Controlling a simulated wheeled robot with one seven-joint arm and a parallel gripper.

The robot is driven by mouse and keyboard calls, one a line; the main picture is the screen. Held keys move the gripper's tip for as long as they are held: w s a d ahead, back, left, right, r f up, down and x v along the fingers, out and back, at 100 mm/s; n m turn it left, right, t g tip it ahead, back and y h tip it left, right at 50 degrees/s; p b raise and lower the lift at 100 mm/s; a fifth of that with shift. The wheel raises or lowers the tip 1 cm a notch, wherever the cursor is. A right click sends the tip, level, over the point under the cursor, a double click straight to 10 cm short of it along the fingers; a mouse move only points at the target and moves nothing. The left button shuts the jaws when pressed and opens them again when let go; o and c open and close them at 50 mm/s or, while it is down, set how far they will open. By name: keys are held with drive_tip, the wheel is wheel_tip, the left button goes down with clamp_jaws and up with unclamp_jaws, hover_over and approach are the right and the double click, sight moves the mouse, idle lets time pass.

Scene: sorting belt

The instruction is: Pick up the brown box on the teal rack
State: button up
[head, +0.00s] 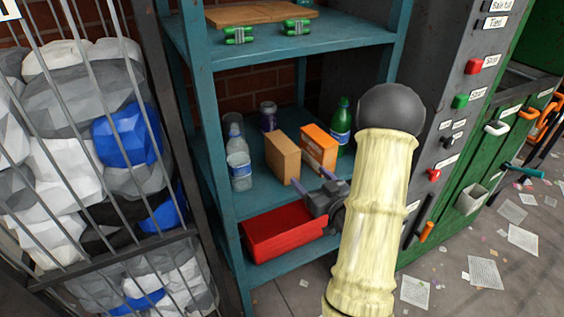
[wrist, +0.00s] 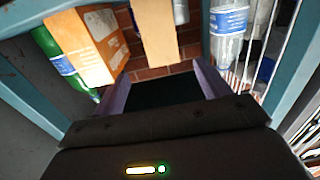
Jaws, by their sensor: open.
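The brown box (head: 282,157) stands upright on the middle shelf of the teal rack (head: 262,206). My gripper (head: 309,178) is open in front of the shelf, low and to the right of the brown box. In the wrist view, the brown box (wrist: 155,30) shows beyond the gap between the spread fingers of my gripper (wrist: 162,70). The gap looks empty. I cannot tell whether a finger touches the box.
An orange box (head: 319,147) stands close right of the brown box, with a green bottle (head: 341,125) behind. A red bin (head: 285,232) sits below.

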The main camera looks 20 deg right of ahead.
drive_tip(key=w, duration=0.9)
drive_tip(key=shift+w+a+p, duration=0.15)
drive_tip(key=shift+a+p, duration=0.2)
drive_tip(key=shift+p, duration=0.05)
drive_tip(key=w, duration=0.5)
drive_tip(key=shift+a, duration=0.35)
drive_tip(key=shift+c, duration=0.3)
drive_tip(key=c, duration=1)
